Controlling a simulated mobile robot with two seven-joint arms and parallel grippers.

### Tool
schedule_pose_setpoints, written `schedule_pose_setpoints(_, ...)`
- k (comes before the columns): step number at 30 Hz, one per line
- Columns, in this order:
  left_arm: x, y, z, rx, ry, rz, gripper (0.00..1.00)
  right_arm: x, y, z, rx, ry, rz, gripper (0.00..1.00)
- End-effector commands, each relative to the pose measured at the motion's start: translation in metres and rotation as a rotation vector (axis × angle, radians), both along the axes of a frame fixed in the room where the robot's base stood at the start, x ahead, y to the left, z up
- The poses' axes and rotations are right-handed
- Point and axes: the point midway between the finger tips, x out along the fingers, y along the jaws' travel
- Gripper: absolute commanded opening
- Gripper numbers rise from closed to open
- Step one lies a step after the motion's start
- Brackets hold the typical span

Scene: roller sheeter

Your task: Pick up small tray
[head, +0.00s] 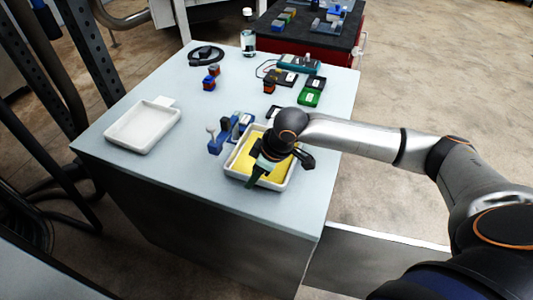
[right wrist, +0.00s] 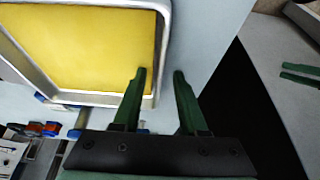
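A small white-rimmed tray (head: 231,169) with a yellow bottom sits near the front right of the table. It also fills the upper left of the right wrist view (right wrist: 165,20). My right gripper (head: 257,181) is over it. In the right wrist view its green fingers (right wrist: 158,72) are apart with nothing held, one over the yellow side and one outside the rim; contact cannot be told. Another white tray (head: 143,127), empty, lies at the left of the table. Two green prongs (right wrist: 300,74), apparently my left gripper's fingers, show with a gap at the wrist view's right edge.
The table (head: 190,180) has a clear front left. Blue parts (head: 217,143) stand beside the yellow tray on its left. Black and green boxes (head: 310,92), small red-blue blocks (head: 210,81) and a jar (head: 248,42) stand farther back. A red-sided bench is behind.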

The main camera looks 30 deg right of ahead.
Motion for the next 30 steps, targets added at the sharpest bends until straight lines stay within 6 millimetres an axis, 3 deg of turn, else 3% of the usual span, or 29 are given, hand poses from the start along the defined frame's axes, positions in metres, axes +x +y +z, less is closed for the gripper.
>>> schedule_pose_setpoints(1, 0.0001, 0.0, 0.0001, 0.0, 0.0, 0.0, 0.5, -0.0001, 0.0, 0.0002, 0.0, 0.0, 0.0, 0.36)
schedule_pose_setpoints(11, 0.0001, 0.0, 0.0001, 0.0, 0.0, 0.0, 0.5, -0.0001, -0.0002, 0.0005, 0.0, 0.0, 0.0, 0.0)
schedule_pose_setpoints(30, 0.0, -0.0001, 0.0001, 0.0, 0.0, 0.0, 0.5, 0.0, -0.0003, 0.0007, 0.0, 0.0, 0.0, 0.0)
